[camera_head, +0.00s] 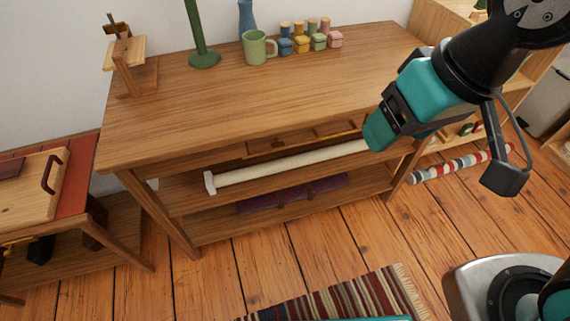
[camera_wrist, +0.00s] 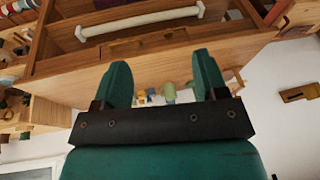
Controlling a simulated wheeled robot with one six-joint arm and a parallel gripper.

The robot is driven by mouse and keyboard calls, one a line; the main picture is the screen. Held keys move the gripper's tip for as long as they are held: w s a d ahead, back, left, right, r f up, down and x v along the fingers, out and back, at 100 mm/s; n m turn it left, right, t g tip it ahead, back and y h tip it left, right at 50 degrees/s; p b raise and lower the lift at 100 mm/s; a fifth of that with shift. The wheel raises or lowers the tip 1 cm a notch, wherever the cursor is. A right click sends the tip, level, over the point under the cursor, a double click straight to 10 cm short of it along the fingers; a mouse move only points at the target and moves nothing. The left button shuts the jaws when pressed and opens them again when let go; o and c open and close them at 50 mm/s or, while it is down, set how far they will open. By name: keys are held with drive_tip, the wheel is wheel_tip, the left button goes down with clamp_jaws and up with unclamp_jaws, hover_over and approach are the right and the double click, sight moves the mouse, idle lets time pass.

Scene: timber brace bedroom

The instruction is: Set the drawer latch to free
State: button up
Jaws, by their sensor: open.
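A long wooden drawer front (camera_head: 300,138) shows under the tabletop of the wooden table (camera_head: 170,125), with small darker details on it. It also shows in the wrist view (camera_wrist: 140,42), which looks upside down. The latch is too small to make out for certain, and its setting cannot be read. My gripper (camera_head: 376,132) is near the table's right front, its teal tip overlapping the right end of a white bar. In the wrist view my gripper (camera_wrist: 161,60) has its two teal fingers wide apart with nothing held between them. Whether it touches the table cannot be told.
A white bar (camera_head: 285,167) lies along the table's front below the drawer front. A green mug (camera_head: 258,47), several small coloured pots and a green post (camera_head: 200,35) stand on top. A wooden stand (camera_head: 125,60) is back left. A striped rug (camera_head: 340,300) lies on the floor.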

drive_tip(key=w+f+m+t+h+b, duration=0.1)
drive_tip(key=w+f+t+b, duration=0.15)
drive_tip(key=f+b, duration=0.5)
drive_tip(key=w+f+m+t+h+b, duration=0.1)
drive_tip(key=w+f+t+b, duration=0.15)
drive_tip(key=f+b, duration=0.5)
drive_tip(key=t+y+b, duration=0.4)
drive_tip(key=t+b, duration=0.6)
drive_tip(key=b, duration=1)
approach(280, 148)
drive_tip(key=shift+n, duration=0.4)
drive_tip(key=p+x, duration=0.3)
drive_tip(key=x, duration=0.7)
drive_tip(key=shift+w+a, duration=0.1)
drive_tip(key=shift+w, duration=0.05)
drive_tip(key=c, duration=0.9)
